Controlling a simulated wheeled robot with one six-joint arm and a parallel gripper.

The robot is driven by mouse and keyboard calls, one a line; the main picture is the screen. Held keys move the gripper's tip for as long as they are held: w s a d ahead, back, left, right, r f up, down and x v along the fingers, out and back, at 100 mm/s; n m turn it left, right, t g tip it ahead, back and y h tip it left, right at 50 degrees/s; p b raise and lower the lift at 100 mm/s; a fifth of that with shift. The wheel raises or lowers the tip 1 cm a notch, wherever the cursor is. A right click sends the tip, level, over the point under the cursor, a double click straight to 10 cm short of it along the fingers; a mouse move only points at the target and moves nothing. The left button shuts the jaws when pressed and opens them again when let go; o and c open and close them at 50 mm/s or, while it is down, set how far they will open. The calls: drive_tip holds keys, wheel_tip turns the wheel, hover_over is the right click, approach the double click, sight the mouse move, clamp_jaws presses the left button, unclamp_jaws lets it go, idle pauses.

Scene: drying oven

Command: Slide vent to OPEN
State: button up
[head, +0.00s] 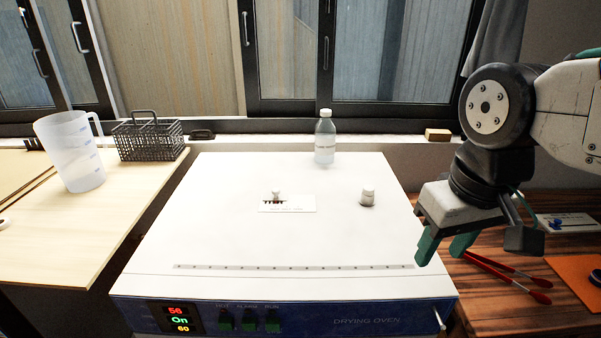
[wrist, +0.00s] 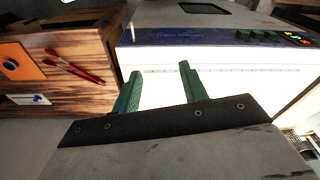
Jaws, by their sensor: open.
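The vent slider (head: 276,196) is a small pale knob over a dark slot on a white label plate (head: 300,204), on top of the white drying oven (head: 230,240). The plate's lettering is too small to read. The slider is not visible in the wrist view. My gripper (head: 447,246) is open and empty, with green fingers pointing down near the oven's right front edge, well right of the slider. In the wrist view, my gripper (wrist: 157,85) shows its two fingers apart, with the white oven top (wrist: 225,80) beyond them.
A white cap (head: 367,197) stands on the oven right of the plate, and a clear bottle (head: 325,138) stands behind. A jug (head: 70,150) and wire basket (head: 148,138) are on the left table. Red tongs (head: 510,278) lie on the right wooden table. The oven's front top is clear.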

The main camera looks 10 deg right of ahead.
drive_tip(key=w+a+r+n, duration=0.1)
drive_tip(key=w+a, duration=0.1)
drive_tip(key=w, duration=0.4)
drive_tip(key=w+a+r+n, duration=0.1)
drive_tip(key=w+a, duration=0.1)
drive_tip(key=w, duration=0.4)
drive_tip(key=n+t+y, duration=0.2)
drive_tip(key=n, duration=0.2)
approach(276, 190)
drive_tip(key=shift+n, duration=0.3)
drive_tip(key=x, duration=0.7)
drive_tip(key=shift+d, duration=0.1)
drive_tip(key=shift+w+f, duration=0.2)
drive_tip(key=shift+f, duration=0.3)
clamp_jaws()
